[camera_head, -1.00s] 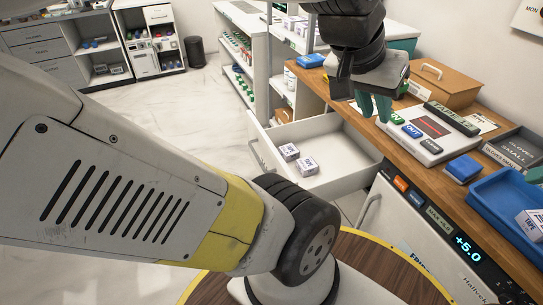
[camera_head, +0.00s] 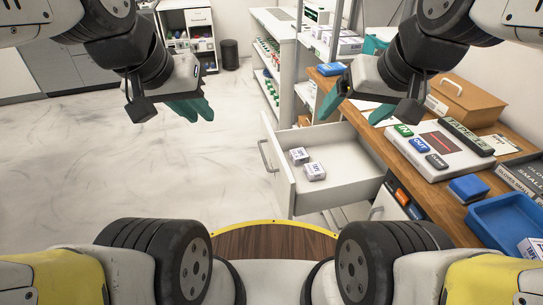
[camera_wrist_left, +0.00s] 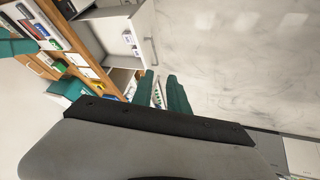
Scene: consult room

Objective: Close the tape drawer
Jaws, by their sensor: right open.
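The white tape drawer (camera_head: 337,178) stands pulled out from under the wooden counter. Two small boxes labelled tape, one (camera_head: 299,156) behind the other (camera_head: 314,171), lie inside it. Its front panel (camera_head: 284,178) with a bar handle (camera_head: 265,156) faces left. The drawer also shows at the top of the left wrist view (camera_wrist_left: 122,42). My left gripper (camera_head: 190,109) hangs left of the drawer, over the floor, apart from it; its teal fingers are parted and empty. My right gripper (camera_head: 357,108) is above the drawer's far side near the counter, with teal fingers spread and nothing between them.
The wooden counter (camera_head: 372,134) carries a label board (camera_head: 437,158), a blue tray (camera_head: 505,224) and a brown box (camera_head: 466,100). A white shelf unit (camera_head: 284,62) stands behind the drawer. Marble floor (camera_head: 130,170) left of the drawer is clear. A round wood-topped surface (camera_head: 270,241) is in front.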

